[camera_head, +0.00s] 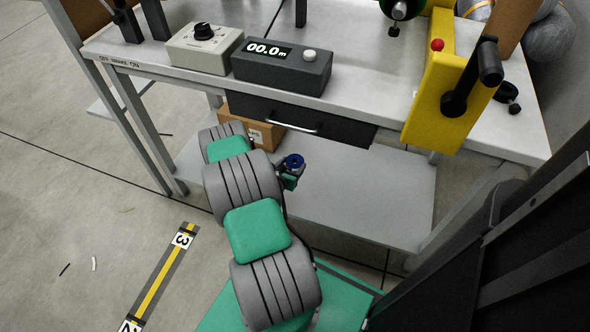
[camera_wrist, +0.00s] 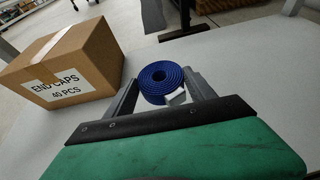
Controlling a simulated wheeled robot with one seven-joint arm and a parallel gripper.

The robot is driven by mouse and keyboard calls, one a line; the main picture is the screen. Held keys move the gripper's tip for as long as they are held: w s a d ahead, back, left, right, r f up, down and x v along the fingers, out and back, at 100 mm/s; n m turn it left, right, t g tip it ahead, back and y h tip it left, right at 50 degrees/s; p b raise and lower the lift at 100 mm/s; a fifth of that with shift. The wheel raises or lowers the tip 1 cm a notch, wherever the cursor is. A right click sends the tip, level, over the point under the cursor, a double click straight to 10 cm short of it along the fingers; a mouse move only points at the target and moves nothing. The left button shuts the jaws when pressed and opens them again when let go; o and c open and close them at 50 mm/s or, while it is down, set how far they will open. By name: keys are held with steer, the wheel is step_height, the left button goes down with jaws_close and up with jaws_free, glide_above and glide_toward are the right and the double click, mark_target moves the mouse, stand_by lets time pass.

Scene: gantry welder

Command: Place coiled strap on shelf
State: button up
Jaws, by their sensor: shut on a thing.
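The coiled strap (camera_wrist: 163,82) is a dark blue spiral roll with a pale end piece at its near side. It sits between the two fingers of my gripper (camera_wrist: 162,92) in the wrist view, and the fingers are shut on it. In the head view the blue coil (camera_head: 294,161) shows at the end of my arm, over the lower shelf (camera_head: 370,200) of the workbench. The shelf is a pale flat board below the bench top. I cannot tell whether the coil touches the shelf.
A cardboard box (camera_wrist: 68,66) labelled "END CAPS 40 PCS" stands on the shelf to the left of my gripper. A dark drawer (camera_head: 300,120) hangs under the bench top above. The shelf to the right is clear.

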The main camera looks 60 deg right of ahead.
mark_target(293, 163)
steer(key=d+f+b, duration=0.1)
steer(key=f, duration=0.1)
steer(key=w+d+f, duration=0.1)
steer(key=d+f, duration=0.1)
steer(key=w+d+f+b, duration=0.1)
steer(key=d, duration=0.1)
steer(key=shift+w+f+b, duration=0.25)
steer(key=shift+f+b, duration=0.05)
steer(key=shift+f, duration=0.1)
steer(key=shift+w+d+f+b, duration=0.15)
steer(key=shift+f+b, duration=0.2)
steer(key=shift+f, duration=0.55)
steer(key=shift+d+f+b, duration=0.1)
steer(key=shift+f+b, duration=0.25)
steer(key=shift+f, duration=0.55)
